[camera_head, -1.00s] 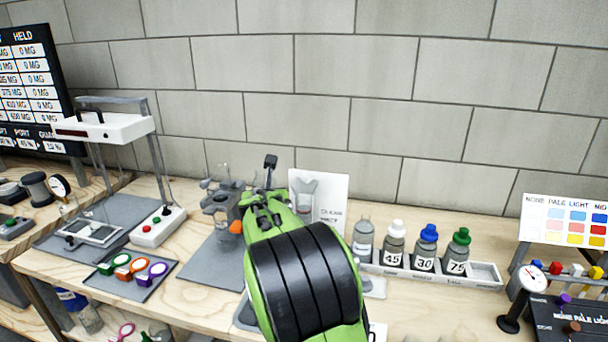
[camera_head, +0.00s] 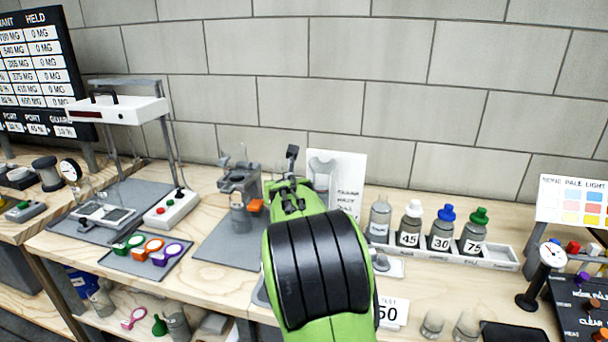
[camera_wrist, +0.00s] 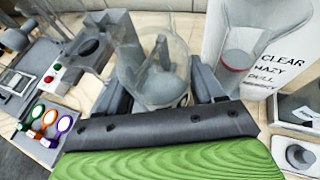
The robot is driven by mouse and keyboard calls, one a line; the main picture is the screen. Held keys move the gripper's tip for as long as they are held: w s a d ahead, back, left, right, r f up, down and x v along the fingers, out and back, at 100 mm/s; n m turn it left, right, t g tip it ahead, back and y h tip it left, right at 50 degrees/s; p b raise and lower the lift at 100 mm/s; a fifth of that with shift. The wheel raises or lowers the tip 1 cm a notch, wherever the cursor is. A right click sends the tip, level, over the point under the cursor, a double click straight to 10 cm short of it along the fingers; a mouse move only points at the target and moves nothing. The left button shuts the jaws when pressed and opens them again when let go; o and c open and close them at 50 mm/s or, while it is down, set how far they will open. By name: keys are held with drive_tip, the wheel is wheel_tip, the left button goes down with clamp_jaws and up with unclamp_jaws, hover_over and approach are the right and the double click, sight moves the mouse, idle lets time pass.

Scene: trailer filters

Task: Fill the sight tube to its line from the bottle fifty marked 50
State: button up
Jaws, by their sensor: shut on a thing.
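My gripper (camera_head: 290,192) is over the middle of the bench. In the wrist view it (camera_wrist: 160,90) is shut on a clear, round-mouthed vessel (camera_wrist: 155,60); no number shows on it, so I cannot tell whether it is the bottle marked 50. Beside it, in front of a card reading CLEAR, HAZY, DULL (camera_wrist: 278,60), is a tube shape with a red line (camera_wrist: 237,62), which looks like the sight tube. It also shows in the head view (camera_head: 320,172), partly behind my gripper. A white plate marked 50 (camera_head: 391,313) is partly hidden by my arm.
A white rack (camera_head: 503,258) holds a grey bottle (camera_head: 380,220) and bottles marked 45 (camera_head: 410,226), 30 (camera_head: 441,230) and 75 (camera_head: 474,234). A grey clamp-like fixture (camera_head: 238,180) stands left of my gripper. Coloured scoops (camera_head: 150,248) lie farther left. A gauge (camera_head: 550,256) stands right.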

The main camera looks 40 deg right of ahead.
drive_tip(key=shift+s+d+r, duration=0.1)
drive_tip(key=shift+d+r, duration=0.1)
drive_tip(key=shift+d, duration=0.05)
drive_tip(key=shift+a, duration=0.1)
